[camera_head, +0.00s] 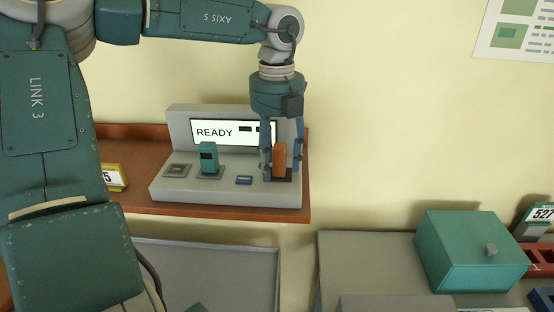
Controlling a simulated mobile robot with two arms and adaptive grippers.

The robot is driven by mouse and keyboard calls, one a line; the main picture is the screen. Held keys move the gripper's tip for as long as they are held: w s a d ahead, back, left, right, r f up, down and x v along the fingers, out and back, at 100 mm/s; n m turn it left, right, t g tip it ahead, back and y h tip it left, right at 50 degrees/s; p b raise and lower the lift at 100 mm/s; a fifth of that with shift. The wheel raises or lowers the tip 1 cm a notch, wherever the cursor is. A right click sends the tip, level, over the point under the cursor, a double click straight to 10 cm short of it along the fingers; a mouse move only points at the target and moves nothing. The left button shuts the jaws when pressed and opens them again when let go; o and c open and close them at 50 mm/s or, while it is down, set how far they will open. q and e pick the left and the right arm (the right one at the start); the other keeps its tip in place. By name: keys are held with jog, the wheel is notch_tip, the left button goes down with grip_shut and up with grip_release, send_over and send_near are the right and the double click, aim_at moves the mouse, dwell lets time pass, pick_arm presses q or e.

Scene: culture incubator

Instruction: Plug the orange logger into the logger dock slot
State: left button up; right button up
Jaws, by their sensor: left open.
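The orange logger (279,161) stands upright at the right end of the grey logger dock (225,194), over a dark slot area. Whether it is fully seated cannot be told at this size. My left gripper (281,168) points down with its blue-grey fingers on either side of the logger, and it is open. The dock has a screen (214,132) reading READY. A teal logger (208,158) stands upright in the dock to the left of the orange one. My right gripper is not in view.
The dock stands on a brown shelf (140,193) with a yellow-framed number tag (114,177) at its left. A grey tray (210,262) lies below. A teal box with a knob (470,250) sits on a grey surface at lower right, beside a red rack (538,257).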

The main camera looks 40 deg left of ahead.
pick_arm(q)
notch_tip(320, 180, up, 12)
jog(key=shift+r, duration=0.1)
dwell(0.4)
dwell(0.5)
